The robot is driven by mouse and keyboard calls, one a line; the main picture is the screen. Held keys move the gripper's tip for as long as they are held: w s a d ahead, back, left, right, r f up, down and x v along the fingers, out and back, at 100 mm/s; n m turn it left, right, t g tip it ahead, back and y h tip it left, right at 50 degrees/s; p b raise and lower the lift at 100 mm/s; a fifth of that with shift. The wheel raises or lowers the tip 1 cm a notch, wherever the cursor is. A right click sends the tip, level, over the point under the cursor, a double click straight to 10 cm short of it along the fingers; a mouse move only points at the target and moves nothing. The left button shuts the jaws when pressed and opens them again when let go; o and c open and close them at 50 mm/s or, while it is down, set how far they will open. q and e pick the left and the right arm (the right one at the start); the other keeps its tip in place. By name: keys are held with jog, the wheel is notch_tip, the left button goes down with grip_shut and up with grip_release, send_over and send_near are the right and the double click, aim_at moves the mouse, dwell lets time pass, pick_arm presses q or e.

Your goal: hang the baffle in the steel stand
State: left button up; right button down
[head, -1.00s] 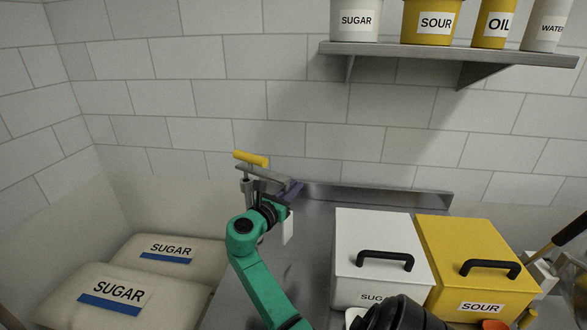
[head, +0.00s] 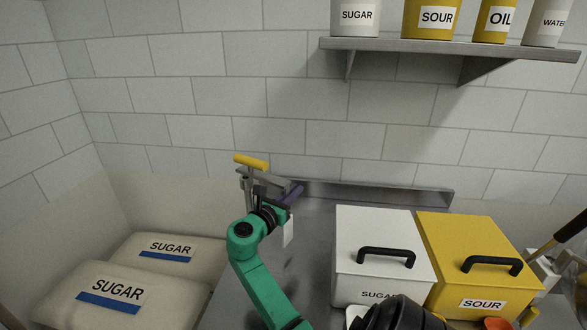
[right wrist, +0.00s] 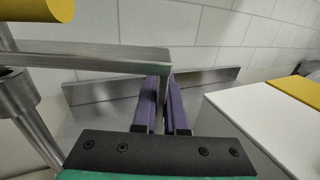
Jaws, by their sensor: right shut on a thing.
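My right gripper (head: 293,194), with purple fingers on the green arm, is shut on the end of a flat steel bar (head: 266,182). I take this bar, with the yellow grip (head: 252,161) above it, to be the baffle. In the right wrist view the bar (right wrist: 95,57) runs left from between the fingers (right wrist: 164,108). An upright steel tube with a collar (right wrist: 20,95) stands below its left end; it looks like the steel stand (head: 248,196). I cannot tell whether bar and tube touch. My left gripper is not in view.
A white SUGAR box (head: 384,230) and a yellow SOUR box (head: 470,238) stand right of the arm on the steel bench. Sugar sacks (head: 115,287) lie at left. A shelf (head: 440,47) with containers is above. A low steel upstand (head: 400,195) edges the bench's back.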

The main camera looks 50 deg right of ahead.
jog(key=shift+f, duration=0.15)
jog(key=c, duration=0.9)
grip_release()
